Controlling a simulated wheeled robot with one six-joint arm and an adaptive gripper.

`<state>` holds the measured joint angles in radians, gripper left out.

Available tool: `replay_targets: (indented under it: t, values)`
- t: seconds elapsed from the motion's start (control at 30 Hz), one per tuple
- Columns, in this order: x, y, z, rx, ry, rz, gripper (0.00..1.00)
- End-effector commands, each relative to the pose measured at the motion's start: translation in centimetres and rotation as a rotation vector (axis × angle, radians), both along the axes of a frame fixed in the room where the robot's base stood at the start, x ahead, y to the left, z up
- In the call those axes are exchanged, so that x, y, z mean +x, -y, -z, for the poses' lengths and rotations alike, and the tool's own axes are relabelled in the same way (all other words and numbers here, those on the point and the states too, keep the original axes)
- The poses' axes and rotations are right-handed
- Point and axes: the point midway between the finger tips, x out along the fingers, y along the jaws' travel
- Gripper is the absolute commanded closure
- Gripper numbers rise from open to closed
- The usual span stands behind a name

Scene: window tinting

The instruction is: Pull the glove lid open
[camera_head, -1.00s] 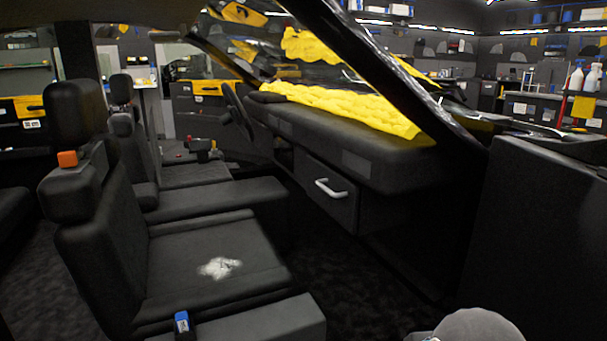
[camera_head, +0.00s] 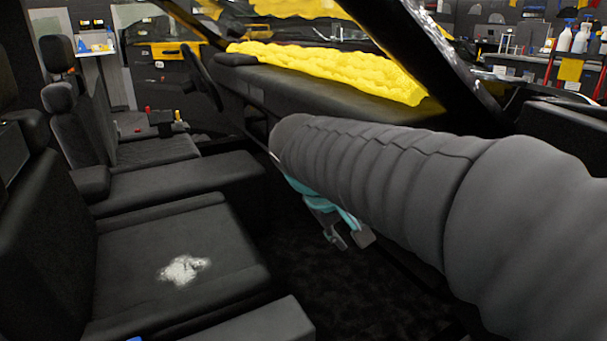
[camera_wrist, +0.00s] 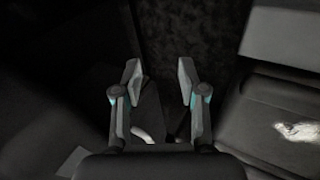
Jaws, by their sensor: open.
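The glove lid's pale curved handle (camera_wrist: 142,134) shows in the wrist view, low between the bases of my gripper's fingers. My gripper (camera_wrist: 159,72) is open, its two fingers apart with nothing clearly held between the tips. The handle lies nearer the palm than the fingertips; I cannot tell whether it touches a finger. The lid itself is dark and hard to make out there. In the head view my gripper (camera_head: 350,240) hangs under my grey arm, pointing down towards the footwell. My arm hides the lid and handle in that view.
The front seat (camera_head: 150,245) with a white patch (camera_head: 184,270) is to the left. The dashboard (camera_head: 310,105) with a yellow quilted cover (camera_head: 330,72) lies above and behind my arm. The dark footwell floor (camera_head: 310,290) is clear. The windshield pillar (camera_head: 420,50) slants overhead.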

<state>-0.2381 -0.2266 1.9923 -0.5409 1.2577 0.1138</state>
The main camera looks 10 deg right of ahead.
Motion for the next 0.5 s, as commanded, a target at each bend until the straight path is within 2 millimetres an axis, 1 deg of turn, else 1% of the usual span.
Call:
replay_targets:
  t: [0.03, 0.17, 0.2, 0.27, 0.3, 0.37, 0.4, 0.5]
  values:
    - [2.0, -0.5, 0.0, -0.057, -0.015, -0.01, 0.59]
    - [6.6, -1.6, -1.0, -0.215, -0.032, -0.019, 0.59]
    - [8.0, -2.1, -1.3, -0.265, -0.031, -0.019, 0.59]
    - [10.1, -3.0, -1.7, -0.337, -0.028, -0.019, 0.59]
    - [11.5, -3.7, -1.9, -0.387, -0.024, -0.018, 0.59]
    - [13.4, -5.0, -2.2, -0.459, -0.013, -0.014, 0.59]
    - [14.7, -5.9, -2.3, -0.508, -0.002, -0.012, 0.59]
    - [17.4, -8.4, -2.6, -0.618, 0.03, 0.001, 0.59]
